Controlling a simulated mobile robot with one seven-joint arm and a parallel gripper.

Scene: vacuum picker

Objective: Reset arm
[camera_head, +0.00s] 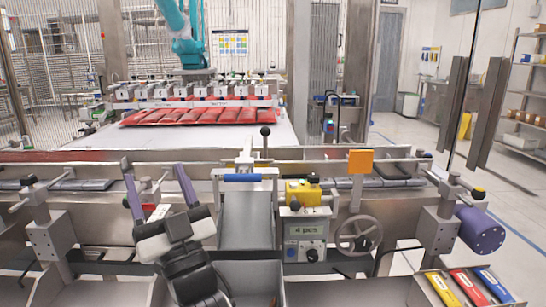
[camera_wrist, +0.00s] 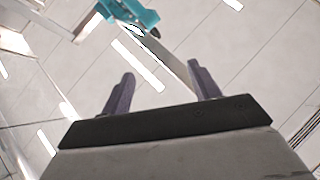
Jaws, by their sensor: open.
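My gripper (camera_head: 158,188) shows at the lower left of the head view, raised in front of the machine's rail. Its two purple fingers point up and stand wide apart, with nothing between them. In the wrist view my gripper (camera_wrist: 160,90) is also open and empty. Behind its fingers there I see the ceiling with strip lights and part of a teal robot arm (camera_wrist: 128,14).
A conveyor machine with a metal chute (camera_head: 247,215), a control box (camera_head: 305,235) and a handwheel (camera_head: 358,234) stands close ahead. A tray at lower right holds yellow, red and blue packs (camera_head: 468,287).

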